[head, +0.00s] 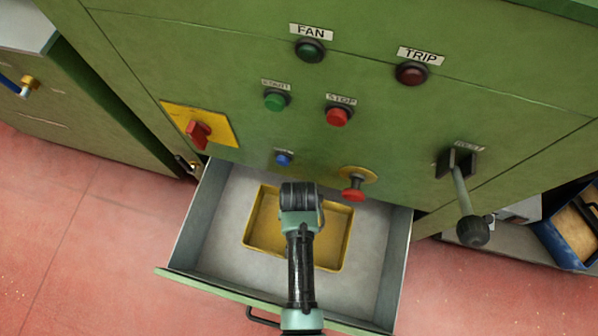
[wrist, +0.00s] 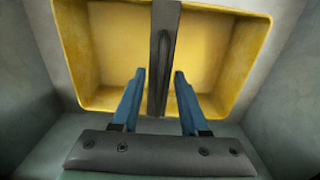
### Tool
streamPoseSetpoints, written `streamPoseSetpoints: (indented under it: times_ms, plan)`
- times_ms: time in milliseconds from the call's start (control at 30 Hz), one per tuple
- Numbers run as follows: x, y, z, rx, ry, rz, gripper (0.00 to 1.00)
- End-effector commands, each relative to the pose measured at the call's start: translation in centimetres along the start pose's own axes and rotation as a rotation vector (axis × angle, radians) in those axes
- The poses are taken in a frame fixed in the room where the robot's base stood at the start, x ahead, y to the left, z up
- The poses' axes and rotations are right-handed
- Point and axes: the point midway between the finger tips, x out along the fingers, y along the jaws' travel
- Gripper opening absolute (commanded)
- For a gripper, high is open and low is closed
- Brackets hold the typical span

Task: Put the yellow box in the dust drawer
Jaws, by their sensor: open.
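The yellow box (head: 260,228) is a shallow open tray inside the pulled-out grey drawer (head: 207,233) and appears to rest on its floor. In the wrist view the box (wrist: 110,50) looks empty, with a dark bar-like handle (wrist: 166,25) across its middle. My gripper (wrist: 160,76) is open, with its blue fingers on either side of the dark handle and a visible gap to each. In the head view my arm and gripper (head: 301,197) hang over the box and hide its middle and the handle.
The green cabinet face above carries several buttons, a red switch on a yellow plate (head: 198,133) and a lever (head: 466,200) sticking out at right. A blue bin (head: 565,235) stands far right.

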Motion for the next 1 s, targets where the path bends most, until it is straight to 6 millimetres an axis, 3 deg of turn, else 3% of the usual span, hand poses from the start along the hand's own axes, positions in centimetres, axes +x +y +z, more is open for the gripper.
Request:
streamPoseSetpoints:
  times_ms: [233,500,700,1000]
  plan:
    - [-1.9,0.0,0.0,0.000,0.001,0.000,0.44]
    - [-7.8,0.0,0.0,0.001,0.001,0.000,0.44]
    - [-11.1,0.0,0.0,0.001,0.001,0.000,0.44]
    - [-12.3,0.0,0.0,0.000,0.000,0.000,0.44]
